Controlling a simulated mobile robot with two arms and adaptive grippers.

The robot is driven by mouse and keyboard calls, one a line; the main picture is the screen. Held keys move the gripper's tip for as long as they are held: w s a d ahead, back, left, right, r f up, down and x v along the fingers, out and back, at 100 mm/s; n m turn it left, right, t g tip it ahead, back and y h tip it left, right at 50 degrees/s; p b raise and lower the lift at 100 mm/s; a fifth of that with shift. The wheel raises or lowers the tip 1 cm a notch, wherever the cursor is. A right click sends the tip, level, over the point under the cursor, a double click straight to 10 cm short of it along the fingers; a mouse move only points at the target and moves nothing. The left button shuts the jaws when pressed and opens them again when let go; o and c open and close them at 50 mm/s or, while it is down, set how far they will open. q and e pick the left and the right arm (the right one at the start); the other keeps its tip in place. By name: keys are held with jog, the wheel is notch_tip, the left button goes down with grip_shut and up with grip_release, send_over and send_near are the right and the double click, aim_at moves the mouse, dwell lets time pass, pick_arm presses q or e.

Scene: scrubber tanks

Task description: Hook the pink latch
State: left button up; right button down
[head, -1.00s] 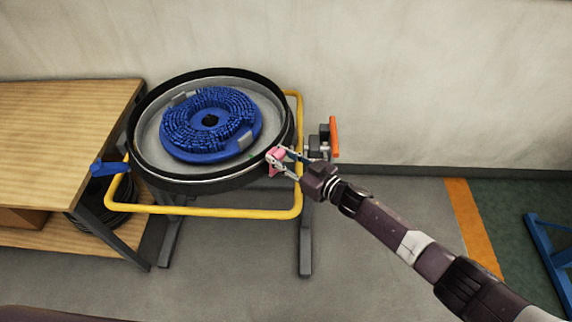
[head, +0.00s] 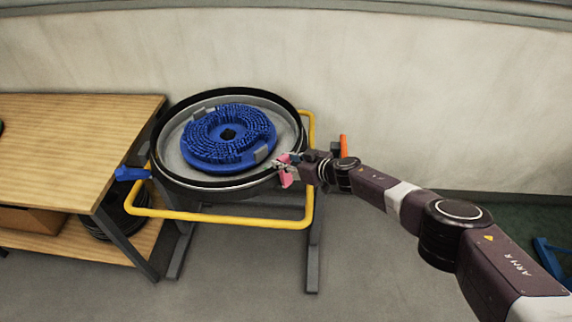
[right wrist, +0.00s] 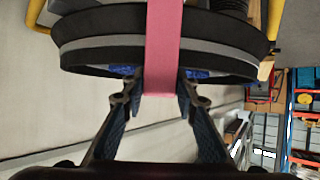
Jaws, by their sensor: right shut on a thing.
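The pink latch (head: 286,181) is at the right front side of the round scrubber tank (head: 178,176), just outside its black rim. My right gripper (head: 287,161) is shut on the latch at the tank's side. In the right wrist view the latch is a wide pink strip (right wrist: 163,45) running down from the top edge, its lower end between the two fingers of the gripper (right wrist: 160,82). The latch's hook end and any catch cannot be made out. My left gripper is not in view.
A blue brush disc (head: 228,140) lies in the tank. A blue latch (head: 132,173) sticks out on the left and an orange one (head: 343,146) on the right. A yellow tube frame (head: 225,219) surrounds the tank. A wooden workbench (head: 60,135) stands left; the floor in front is clear.

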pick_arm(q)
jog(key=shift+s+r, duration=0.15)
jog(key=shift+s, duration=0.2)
pick_arm(e)
jog(key=shift+w+a+r, duration=0.15)
jog(key=shift+a+r, duration=0.3)
jog(key=shift+a, duration=0.25)
jog(key=c, duration=1.5)
grip_release()
jog(key=shift+a, duration=0.1)
jog(key=shift+f, duration=0.2)
jog(key=shift+d+r, duration=0.15)
jog(key=shift+d, duration=0.4)
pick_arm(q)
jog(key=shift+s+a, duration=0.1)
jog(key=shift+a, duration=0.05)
pick_arm(e)
jog(key=shift+s+a+r+v, duration=0.1)
jog(key=shift+v, duration=1.8)
jog(key=shift+s+a+r+v, duration=0.1)
jog(key=shift+a+v, duration=0.05)
jog(key=shift+v, duration=1.7)
jog(key=shift+a+v, duration=0.1)
jog(key=shift+v, duration=1.8)
